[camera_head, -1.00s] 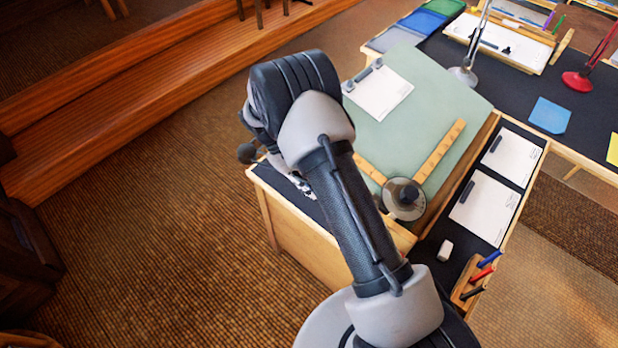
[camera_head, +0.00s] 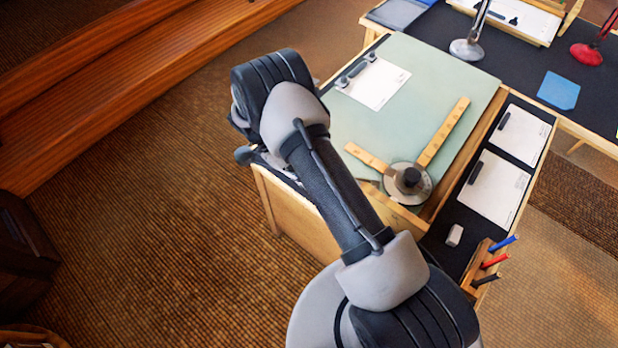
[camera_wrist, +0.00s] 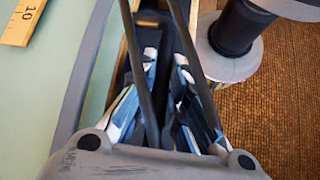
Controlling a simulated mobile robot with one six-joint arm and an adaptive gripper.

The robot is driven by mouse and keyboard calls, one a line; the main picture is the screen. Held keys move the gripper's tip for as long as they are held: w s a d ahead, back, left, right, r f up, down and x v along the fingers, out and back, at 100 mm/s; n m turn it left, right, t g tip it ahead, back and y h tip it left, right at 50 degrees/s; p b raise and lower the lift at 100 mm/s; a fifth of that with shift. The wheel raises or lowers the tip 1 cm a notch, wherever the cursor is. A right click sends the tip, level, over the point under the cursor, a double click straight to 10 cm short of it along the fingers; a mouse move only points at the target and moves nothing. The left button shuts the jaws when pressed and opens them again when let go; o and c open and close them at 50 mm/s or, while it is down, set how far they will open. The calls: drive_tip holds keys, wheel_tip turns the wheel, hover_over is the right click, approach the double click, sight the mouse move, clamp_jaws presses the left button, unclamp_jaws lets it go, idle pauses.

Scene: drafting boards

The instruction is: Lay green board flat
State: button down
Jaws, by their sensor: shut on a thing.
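The green board (camera_head: 440,88) is the pale green top of a wooden drafting desk; how far it tilts is hard to tell. A white sheet (camera_head: 374,82) and a drafting head with two wooden rulers (camera_head: 408,182) lie on it. In the head view my gripper is hidden behind my arm, at the desk's left side. In the wrist view my gripper (camera_wrist: 165,85) is shut on a dark part (camera_wrist: 172,70) beside the board's edge. The fingers mostly cover that part, so its shape is unclear. The green board (camera_wrist: 50,80) fills the left of that view.
A black side shelf (camera_head: 436,243) right of the board holds papers, an eraser (camera_head: 454,235) and a pen rack (camera_head: 484,268). Another black desk (camera_head: 500,65) with lamps stands behind. Open floor lies left.

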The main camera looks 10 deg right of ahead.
drive_tip(key=shift+s+f, duration=0.1)
drive_tip(key=shift+f, duration=0.2)
drive_tip(key=c, duration=1.9)
unclamp_jaws()
drive_tip(key=shift+r, duration=0.1)
drive_tip(key=v, duration=1.2)
drive_tip(key=shift+r, duration=0.1)
